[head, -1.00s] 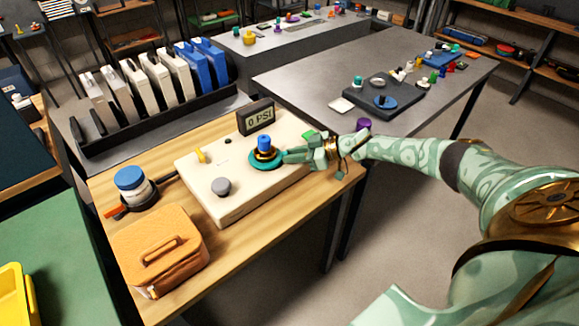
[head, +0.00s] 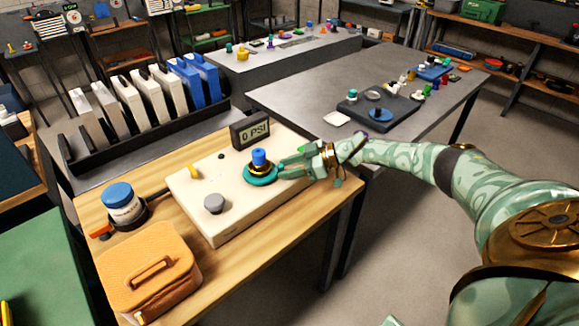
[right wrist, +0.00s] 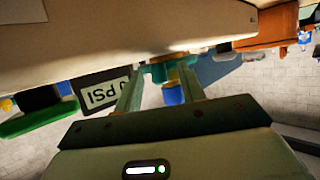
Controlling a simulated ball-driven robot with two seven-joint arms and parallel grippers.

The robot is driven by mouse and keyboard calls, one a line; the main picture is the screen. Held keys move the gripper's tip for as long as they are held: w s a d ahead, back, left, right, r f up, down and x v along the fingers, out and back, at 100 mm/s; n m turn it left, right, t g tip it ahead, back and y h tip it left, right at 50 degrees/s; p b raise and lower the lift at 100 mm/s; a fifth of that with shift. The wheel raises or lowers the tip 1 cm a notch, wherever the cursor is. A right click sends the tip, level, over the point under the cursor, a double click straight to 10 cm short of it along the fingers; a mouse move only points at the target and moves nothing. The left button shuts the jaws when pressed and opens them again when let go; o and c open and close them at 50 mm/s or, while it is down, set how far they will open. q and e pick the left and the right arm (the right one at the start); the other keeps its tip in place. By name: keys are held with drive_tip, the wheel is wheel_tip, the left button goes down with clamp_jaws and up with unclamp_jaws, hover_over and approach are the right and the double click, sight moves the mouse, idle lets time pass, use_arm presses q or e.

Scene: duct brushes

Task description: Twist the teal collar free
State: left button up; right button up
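The teal collar (head: 260,175) is a ring around the base of a gold-and-dark fitting with a blue top (head: 259,157), on a cream panel box (head: 192,184). My right gripper (head: 279,170) reaches in from the right, its fingertips at the collar's right side. In the right wrist view, which looks upside down, the two fingers stand apart, with the teal collar (right wrist: 160,71) between or just beyond their tips and the blue top (right wrist: 173,96) between them. I cannot tell whether the fingers press on the collar. My left gripper is not in view.
The box also carries a "0 PSI" display (head: 250,130), a grey knob (head: 214,203) and a yellow lever (head: 194,171). A blue-lidded jar (head: 121,203) and an orange case (head: 148,272) stand on the wooden table at left. Some bare wood lies along the front edge.

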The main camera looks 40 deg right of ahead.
drive_tip(key=p+v, duration=0.2)
drive_tip(key=v, duration=1.4)
drive_tip(key=shift+s, duration=0.2)
